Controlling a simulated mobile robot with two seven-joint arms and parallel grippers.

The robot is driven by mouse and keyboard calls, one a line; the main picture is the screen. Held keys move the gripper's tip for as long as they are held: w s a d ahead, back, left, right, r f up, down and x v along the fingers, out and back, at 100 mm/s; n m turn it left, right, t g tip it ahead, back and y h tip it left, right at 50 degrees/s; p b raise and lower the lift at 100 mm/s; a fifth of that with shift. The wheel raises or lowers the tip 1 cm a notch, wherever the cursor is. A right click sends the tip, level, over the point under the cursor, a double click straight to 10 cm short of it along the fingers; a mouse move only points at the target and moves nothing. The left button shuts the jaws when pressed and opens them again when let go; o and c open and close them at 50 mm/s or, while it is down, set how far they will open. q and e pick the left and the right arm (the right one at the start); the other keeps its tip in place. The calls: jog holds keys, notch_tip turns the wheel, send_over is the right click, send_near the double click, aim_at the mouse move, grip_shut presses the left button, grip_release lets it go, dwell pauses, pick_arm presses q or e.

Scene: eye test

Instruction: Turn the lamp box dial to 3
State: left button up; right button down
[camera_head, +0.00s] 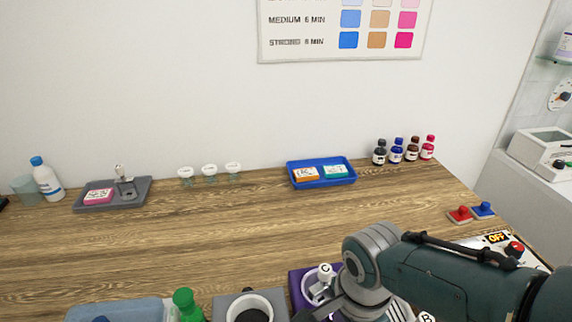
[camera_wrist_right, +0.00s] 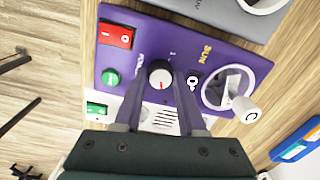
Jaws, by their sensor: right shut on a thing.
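The lamp box (camera_wrist_right: 222,60) is purple, marked SUN, and lies under my right gripper in the right wrist view. Its purple edge also shows at the bottom of the head view (camera_head: 295,289), partly hidden by my arm. The dial (camera_wrist_right: 160,72) is a small round white knob with a red mark. The marks around it are too small to read surely, so its setting is unclear. My right gripper (camera_wrist_right: 159,80) is shut on the dial, one finger on each side. My left gripper is not in view.
The box carries a red rocker switch (camera_wrist_right: 116,35), a green button (camera_wrist_right: 111,77) and a round ring (camera_wrist_right: 228,90) with a white knob. A grey box stands beside it. A blue tray (camera_head: 321,183) and several bottles stand farther back; the middle of the table is clear.

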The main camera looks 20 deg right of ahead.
jog(key=shift+m, duration=0.3)
jog(key=shift+c, duration=2.4)
grip_release()
jog(key=shift+d, duration=0.1)
notch_tip(320, 180, up, 10)
jog(key=p, duration=0.6)
jog(key=shift+s, duration=0.2)
